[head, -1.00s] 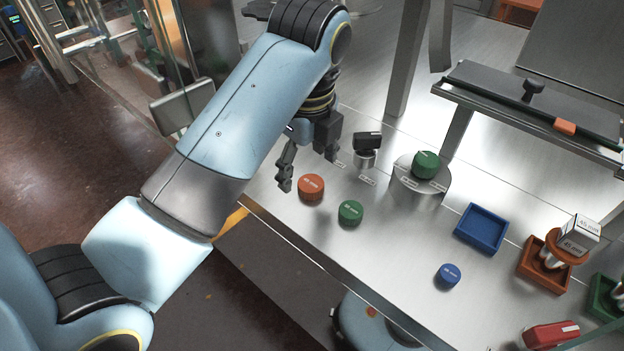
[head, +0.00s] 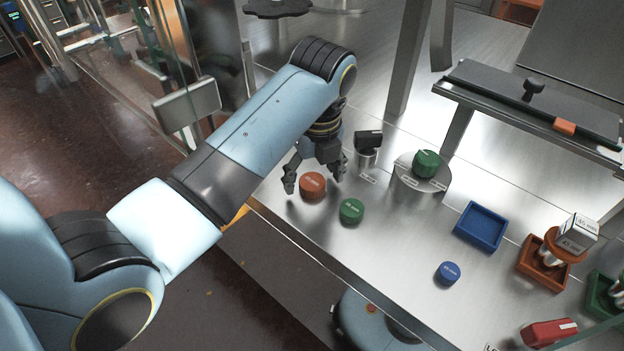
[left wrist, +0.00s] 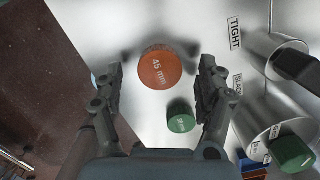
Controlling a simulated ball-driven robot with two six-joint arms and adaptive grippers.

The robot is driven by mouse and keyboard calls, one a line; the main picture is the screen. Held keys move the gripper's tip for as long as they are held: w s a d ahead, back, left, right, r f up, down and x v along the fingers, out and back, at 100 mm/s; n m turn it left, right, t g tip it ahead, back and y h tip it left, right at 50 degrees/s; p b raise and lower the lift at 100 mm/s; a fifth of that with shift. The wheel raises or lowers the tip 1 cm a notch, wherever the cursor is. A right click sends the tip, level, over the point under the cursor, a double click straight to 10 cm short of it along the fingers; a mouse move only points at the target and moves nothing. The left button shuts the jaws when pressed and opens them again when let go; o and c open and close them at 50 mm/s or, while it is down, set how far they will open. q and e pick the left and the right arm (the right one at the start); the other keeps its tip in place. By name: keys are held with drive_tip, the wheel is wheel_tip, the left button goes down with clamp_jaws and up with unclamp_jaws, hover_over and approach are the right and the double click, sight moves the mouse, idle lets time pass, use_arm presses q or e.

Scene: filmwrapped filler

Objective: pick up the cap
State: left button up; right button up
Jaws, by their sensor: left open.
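An orange cap (head: 312,184) marked 45 mm lies on the steel table near its left edge. It also shows in the left wrist view (left wrist: 160,68), between my open fingers and beyond their tips. A green cap (head: 351,211) lies just in front and to the right of it, and also shows in the left wrist view (left wrist: 181,117). A smaller blue cap (head: 448,273) lies farther right. My left gripper (head: 315,180) is open and empty, its fingers on either side of the orange cap in the head view. My right gripper is not in view.
A black-topped piece (head: 368,141) stands on a small metal post behind the caps. Another green cap (head: 427,162) sits on a metal cylinder (head: 420,188). A blue tray (head: 481,227) and an orange tray (head: 530,272) stand to the right. Bare table lies between the caps and trays.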

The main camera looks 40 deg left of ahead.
use_arm(q)
drive_tip(key=shift+f, duration=0.55)
drive_tip(key=c, duration=0.8)
drive_tip(key=shift+w+r, duration=0.1)
